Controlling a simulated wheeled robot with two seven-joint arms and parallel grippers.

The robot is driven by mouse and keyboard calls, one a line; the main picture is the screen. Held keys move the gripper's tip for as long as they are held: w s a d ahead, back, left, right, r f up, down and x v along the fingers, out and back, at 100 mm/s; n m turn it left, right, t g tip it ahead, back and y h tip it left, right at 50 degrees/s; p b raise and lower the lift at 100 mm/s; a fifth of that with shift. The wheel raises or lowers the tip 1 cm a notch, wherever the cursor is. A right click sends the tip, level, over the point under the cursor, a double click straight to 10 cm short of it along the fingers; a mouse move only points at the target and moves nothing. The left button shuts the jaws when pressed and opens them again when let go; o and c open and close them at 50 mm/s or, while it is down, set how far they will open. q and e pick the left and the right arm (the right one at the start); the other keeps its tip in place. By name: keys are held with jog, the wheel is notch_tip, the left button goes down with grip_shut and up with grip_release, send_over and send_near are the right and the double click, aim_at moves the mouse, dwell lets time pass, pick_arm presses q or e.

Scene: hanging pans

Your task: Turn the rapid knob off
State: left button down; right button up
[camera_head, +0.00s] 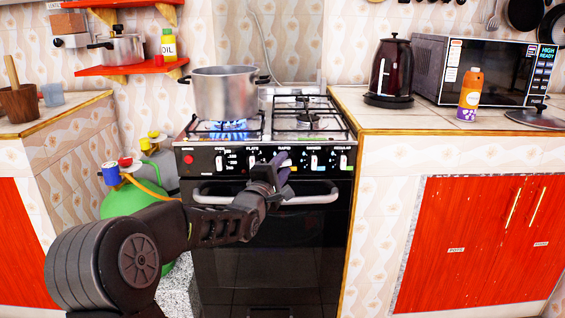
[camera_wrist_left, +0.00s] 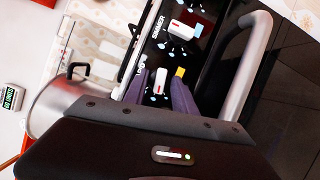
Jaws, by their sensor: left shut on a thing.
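The stove's black control panel (camera_head: 205,160) carries a row of white knobs with coloured marks. My left gripper (camera_head: 283,166) is at the panel under the rapid label and covers the rapid knob in the head view. In the left wrist view, the rapid knob (camera_wrist_left: 161,82) is white with a red mark, between the two purple fingers of my left gripper (camera_wrist_left: 162,92), which is shut on it. A yellow patch shows beside it. Blue flame (camera_head: 228,127) burns under a steel pot (camera_head: 224,92) on the left burner. My right gripper is out of view.
The oven handle (camera_head: 318,198) runs just below the knobs and close to my gripper. The simmer knob (camera_wrist_left: 181,29) is beside the rapid one. A kettle (camera_head: 391,72), microwave (camera_head: 480,70) and orange bottle (camera_head: 470,95) stand on the right counter. A green gas cylinder (camera_head: 125,203) is left.

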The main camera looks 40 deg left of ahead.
pick_arm(q)
jog(key=shift+w+d+r+m+g+y+p, duration=0.15)
jog(key=shift+m+g+y+p, duration=0.8)
jog(key=shift+m+p, duration=2.7)
jog(key=shift+r+m+g+y+p, duration=0.2)
jog(key=shift+m+g+p, duration=1.35)
jog(key=shift+p, duration=4.05)
jog(key=shift+w+d+r+m+g+y+p, duration=0.1)
jog(key=shift+m+g+y+p, duration=0.85)
jog(key=shift+m+p, duration=2.7)
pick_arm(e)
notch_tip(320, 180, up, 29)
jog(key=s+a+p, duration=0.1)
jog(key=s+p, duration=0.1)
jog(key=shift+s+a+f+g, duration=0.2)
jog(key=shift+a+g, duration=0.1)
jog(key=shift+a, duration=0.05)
pick_arm(q)
jog(key=shift+n+g+h, duration=0.25)
jog(key=shift+n+h, duration=0.05)
jog(key=shift+n, duration=0.75)
jog(key=c, duration=1)
grip_release()
jog(key=shift+f, duration=0.1)
jog(key=shift+c, duration=0.2)
